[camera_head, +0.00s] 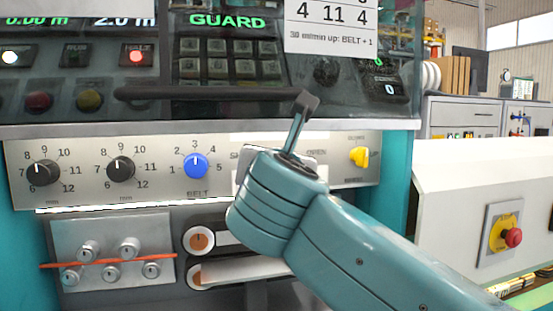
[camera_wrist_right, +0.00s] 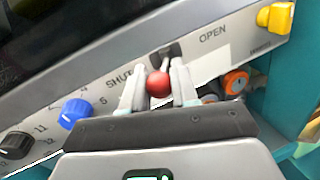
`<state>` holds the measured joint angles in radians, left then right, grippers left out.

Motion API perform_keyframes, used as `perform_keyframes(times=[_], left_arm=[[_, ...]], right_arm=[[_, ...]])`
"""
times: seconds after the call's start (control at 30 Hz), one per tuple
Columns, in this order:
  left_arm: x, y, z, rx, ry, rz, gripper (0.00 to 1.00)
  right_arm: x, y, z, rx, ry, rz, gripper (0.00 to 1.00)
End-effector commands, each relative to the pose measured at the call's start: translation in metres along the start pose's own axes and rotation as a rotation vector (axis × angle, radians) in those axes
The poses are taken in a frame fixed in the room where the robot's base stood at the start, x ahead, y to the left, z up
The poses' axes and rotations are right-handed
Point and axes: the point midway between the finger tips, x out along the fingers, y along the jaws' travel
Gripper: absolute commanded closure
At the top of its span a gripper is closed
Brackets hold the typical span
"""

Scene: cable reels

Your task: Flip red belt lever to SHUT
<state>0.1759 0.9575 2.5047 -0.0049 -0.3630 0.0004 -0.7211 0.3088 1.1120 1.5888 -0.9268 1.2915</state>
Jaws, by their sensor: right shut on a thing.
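The red belt lever's round red knob (camera_wrist_right: 159,84) sits between the two pale fingers of my right gripper (camera_wrist_right: 159,75) in the right wrist view. The gripper is shut on it. The lever's stem runs to a dark slot between the label SHUT on the left and OPEN on the right. Which end the lever leans to I cannot tell. In the head view my right arm comes in from the right, and its wrist hides the lever and most of the right gripper (camera_head: 297,158). My left gripper is in neither view.
A blue BELT dial (camera_head: 196,166) and two black dials (camera_head: 120,169) are left of the lever. A yellow knob (camera_head: 359,157) is to its right. A dark handle bar (camera_head: 210,94) runs above the panel. Orange-centred round fittings (camera_head: 199,240) are below.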

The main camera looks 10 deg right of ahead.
Motion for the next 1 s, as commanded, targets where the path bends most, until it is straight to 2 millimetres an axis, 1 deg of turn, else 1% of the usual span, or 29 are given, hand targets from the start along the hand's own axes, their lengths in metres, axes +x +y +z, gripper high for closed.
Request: perform_keyframes(times=[0.03,0.17,0.2,0.23,0.27,0.53,0.67,0.77,1.0], left_arm=[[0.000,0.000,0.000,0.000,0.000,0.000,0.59],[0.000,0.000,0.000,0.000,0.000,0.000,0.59],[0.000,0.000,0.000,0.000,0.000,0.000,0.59],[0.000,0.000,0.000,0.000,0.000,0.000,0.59],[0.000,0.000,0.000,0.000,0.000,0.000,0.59],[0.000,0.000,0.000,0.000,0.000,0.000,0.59],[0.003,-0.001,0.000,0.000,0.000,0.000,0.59],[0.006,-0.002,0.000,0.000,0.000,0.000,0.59],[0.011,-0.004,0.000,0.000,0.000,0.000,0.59]], right_arm=[[0.000,0.001,-0.003,-0.003,0.005,0.001,1.00],[0.000,0.001,-0.003,-0.003,0.005,0.001,1.00],[0.000,0.001,-0.003,-0.003,0.005,0.002,0.58],[0.000,0.001,-0.003,-0.003,0.005,0.002,0.48],[0.000,0.001,-0.003,-0.003,0.004,0.002,0.46],[-0.001,0.001,-0.001,-0.001,0.002,0.002,0.46],[-0.011,0.001,-0.001,0.000,0.001,0.004,0.46],[-0.031,0.000,-0.001,-0.001,-0.001,0.006,0.46],[-0.096,0.002,-0.001,-0.002,0.000,0.009,0.46]])
